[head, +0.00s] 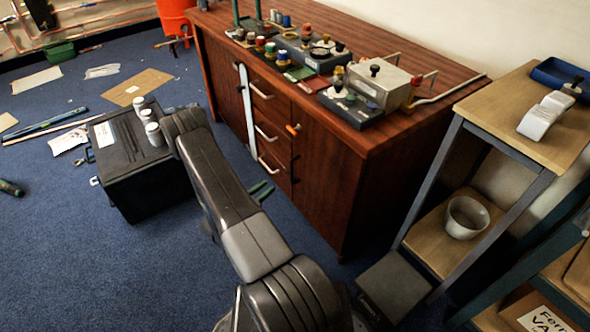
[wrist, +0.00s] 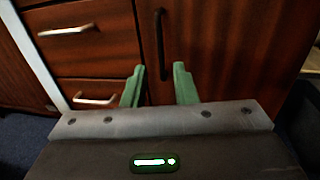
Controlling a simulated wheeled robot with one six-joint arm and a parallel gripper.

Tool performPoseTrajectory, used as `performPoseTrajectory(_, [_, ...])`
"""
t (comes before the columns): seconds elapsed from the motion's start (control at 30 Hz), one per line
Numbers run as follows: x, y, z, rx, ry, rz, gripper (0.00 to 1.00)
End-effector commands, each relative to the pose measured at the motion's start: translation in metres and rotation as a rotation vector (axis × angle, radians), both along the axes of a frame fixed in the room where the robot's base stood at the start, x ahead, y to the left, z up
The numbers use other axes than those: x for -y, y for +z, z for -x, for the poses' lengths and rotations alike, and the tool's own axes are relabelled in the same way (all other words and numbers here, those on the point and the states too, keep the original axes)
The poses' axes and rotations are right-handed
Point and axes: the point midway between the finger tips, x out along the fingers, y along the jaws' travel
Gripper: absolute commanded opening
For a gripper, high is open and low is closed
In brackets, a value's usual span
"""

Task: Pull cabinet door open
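The dark brown wooden cabinet (head: 318,190) stands in the middle of the head view, with a plain door on its right side. In the wrist view the door (wrist: 225,50) fills the upper right and looks shut. A dark vertical handle (wrist: 161,42) is on the door near its left edge. My gripper (wrist: 158,78) has two green fingers held apart, with the handle's lower end showing between and beyond them. Nothing is between the fingers. In the head view my gripper (head: 262,191) is low in front of the cabinet, apart from the door.
Drawers (wrist: 85,45) with silver handles are left of the door, beside a pale vertical strip (head: 247,110). A black case (head: 135,165) stands on the floor at left. A shelf unit (head: 425,200) stands right of the cabinet. Blue carpet in front is mostly clear.

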Motion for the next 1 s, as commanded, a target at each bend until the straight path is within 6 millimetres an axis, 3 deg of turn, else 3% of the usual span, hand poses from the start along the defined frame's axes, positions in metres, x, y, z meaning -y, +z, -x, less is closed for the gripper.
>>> performPoseTrajectory(0.17, [0.008, -0.002, -0.008, 0.001, 0.003, 0.001, 0.26])
performPoseTrajectory(0.7, [0.074, -0.003, -0.073, 0.002, -0.001, -0.001, 0.26])
performPoseTrajectory(1.0, [0.095, -0.001, -0.095, 0.000, 0.002, 0.000, 0.26])
